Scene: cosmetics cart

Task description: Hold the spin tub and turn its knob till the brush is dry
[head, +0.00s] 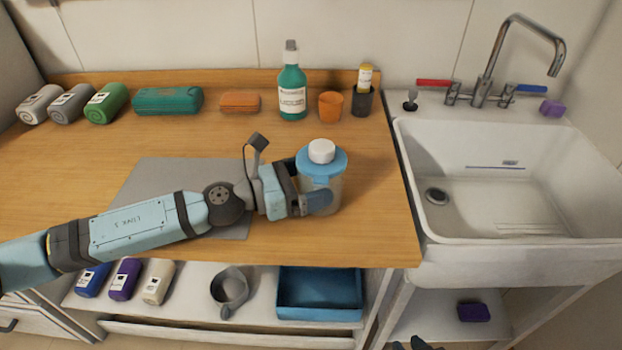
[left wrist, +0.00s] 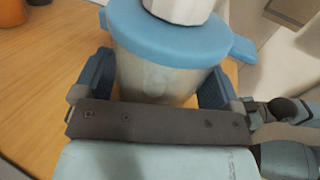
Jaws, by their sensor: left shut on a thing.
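The spin tub (head: 333,190) stands upright at the counter's front right, with a clear grey body, a blue lid (head: 335,160) and a white knob (head: 321,151) on top. My left gripper (head: 314,184) is shut on the tub's body from the left, below the lid. In the left wrist view, one finger lies on each side of the tub (left wrist: 155,80). The knob (left wrist: 180,8) is cut off at the top edge there. No brush can be made out. Only dark tips of my right gripper (head: 414,343) show at the bottom edge, apart from the tub; its opening is unclear.
A grey mat (head: 160,175) lies under my left arm. A green bottle (head: 292,88), an orange cup (head: 330,106) and a dark cup (head: 361,101) stand behind the tub. The white sink (head: 510,225) is right. A blue tray (head: 320,312) sits on the shelf below.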

